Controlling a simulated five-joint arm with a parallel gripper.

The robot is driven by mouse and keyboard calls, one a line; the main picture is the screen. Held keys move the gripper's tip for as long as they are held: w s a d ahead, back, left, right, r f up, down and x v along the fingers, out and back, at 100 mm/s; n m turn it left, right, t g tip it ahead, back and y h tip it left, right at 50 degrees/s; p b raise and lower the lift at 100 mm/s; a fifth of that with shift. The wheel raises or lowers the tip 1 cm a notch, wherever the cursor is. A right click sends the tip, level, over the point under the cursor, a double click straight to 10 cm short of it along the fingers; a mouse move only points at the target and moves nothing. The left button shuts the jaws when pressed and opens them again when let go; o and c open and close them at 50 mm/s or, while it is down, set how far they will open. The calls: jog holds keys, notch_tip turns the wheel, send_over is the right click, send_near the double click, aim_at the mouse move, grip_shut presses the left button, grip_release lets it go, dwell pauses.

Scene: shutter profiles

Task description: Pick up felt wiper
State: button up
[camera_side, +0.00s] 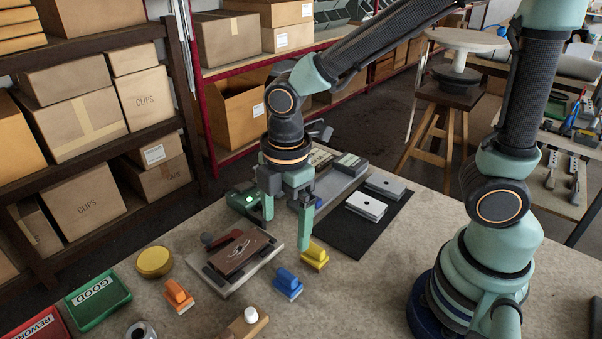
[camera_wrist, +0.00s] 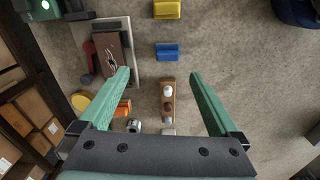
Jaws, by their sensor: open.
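Three small handled blocks lie on the bench: a yellow one (camera_side: 315,255), a blue one (camera_side: 287,284) and an orange one (camera_side: 178,296). I cannot tell which thing is the felt wiper. My gripper (camera_side: 287,231) points down, open and empty, above the bench near the brown plate (camera_side: 242,252) in its fixture. In the wrist view, the blue block (camera_wrist: 167,51) and yellow block (camera_wrist: 167,10) lie beyond my gripper (camera_wrist: 160,73). The orange block (camera_wrist: 123,107) is partly hidden by the left finger.
A wooden holder with white knobs (camera_wrist: 168,98) shows between the fingers in the wrist view. A yellow disc (camera_side: 155,262), green GOOD bin (camera_side: 98,297) and red REWORK bin (camera_side: 37,325) stand left. Grey blocks (camera_side: 366,206) lie on a black mat. Bench right of the blocks is clear.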

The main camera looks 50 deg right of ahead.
aim_at(286, 273)
jog(key=shift+n, duration=0.8)
jog(key=f, duration=0.5)
jog(key=a+f, duration=0.1)
jog(key=f, duration=0.2)
jog(key=shift+s+f, duration=0.1)
jog(key=shift+s, duration=0.2)
jog(key=f, duration=0.3)
jog(key=shift+s+a+f, duration=0.1)
jog(key=shift+s+f, duration=0.15)
jog(key=shift+f, duration=0.85)
jog(key=c, duration=1.5)
jog(key=shift+o, duration=0.2)
jog(key=shift+w+r, duration=0.1)
jog(key=shift+r, duration=0.1)
notch_tip(286, 273, up, 20)
jog(key=shift+f, duration=0.15)
